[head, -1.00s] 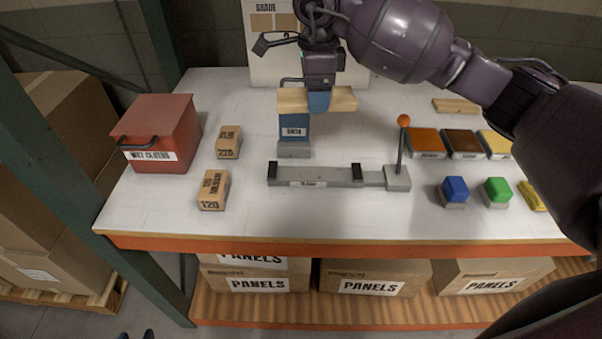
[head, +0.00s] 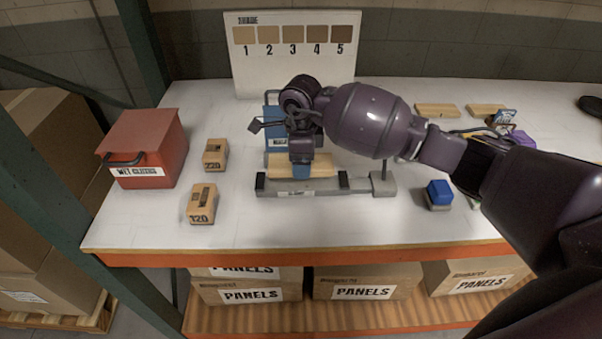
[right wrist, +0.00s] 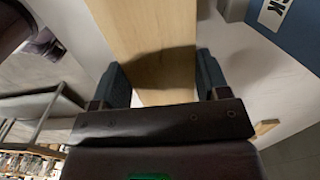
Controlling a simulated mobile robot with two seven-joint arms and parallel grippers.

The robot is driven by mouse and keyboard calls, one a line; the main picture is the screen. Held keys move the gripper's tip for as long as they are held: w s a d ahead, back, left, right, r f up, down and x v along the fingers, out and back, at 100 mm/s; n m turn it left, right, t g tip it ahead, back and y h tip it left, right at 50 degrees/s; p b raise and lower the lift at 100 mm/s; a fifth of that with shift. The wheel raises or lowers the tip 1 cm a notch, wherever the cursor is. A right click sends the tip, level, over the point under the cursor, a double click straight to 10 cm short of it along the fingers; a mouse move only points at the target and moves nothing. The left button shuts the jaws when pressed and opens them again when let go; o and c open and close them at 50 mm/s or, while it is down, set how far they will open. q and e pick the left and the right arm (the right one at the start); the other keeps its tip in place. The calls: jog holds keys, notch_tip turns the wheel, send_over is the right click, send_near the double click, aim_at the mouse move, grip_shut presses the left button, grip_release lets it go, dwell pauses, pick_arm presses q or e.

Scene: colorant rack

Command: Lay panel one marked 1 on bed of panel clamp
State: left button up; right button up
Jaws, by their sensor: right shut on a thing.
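The pale wooden panel (head: 328,165) is held in my right gripper (head: 301,172), lying crosswise just over the panel clamp. No mark 1 shows on it. In the right wrist view the panel (right wrist: 150,45) runs between the two fingers of my right gripper (right wrist: 162,85). The panel clamp (head: 300,190) is a long grey bar with dark stops at left and right and a grey block at its right end. The panel appears between the stops; I cannot tell whether it touches the bed. My left gripper is out of view.
A blue upright holder (head: 272,130) stands close behind the clamp. Two tan blocks (head: 202,204) and a red bin (head: 148,145) are at left. A blue-topped block (head: 438,193) is at right. A shade board (head: 295,70) stands at the back. My right arm covers much of the right side.

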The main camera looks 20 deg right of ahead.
aim_at(301, 182)
jog(key=shift+f, duration=2.55)
jog(key=shift+f, duration=0.2)
jog(key=o, duration=1)
jog(key=shift+c, duration=0.2)
jog(key=shift+r, duration=0.1)
notch_tip(301, 182, up, 12)
jog(key=shift+r+b, duration=0.1)
jog(key=shift+b, duration=0.3)
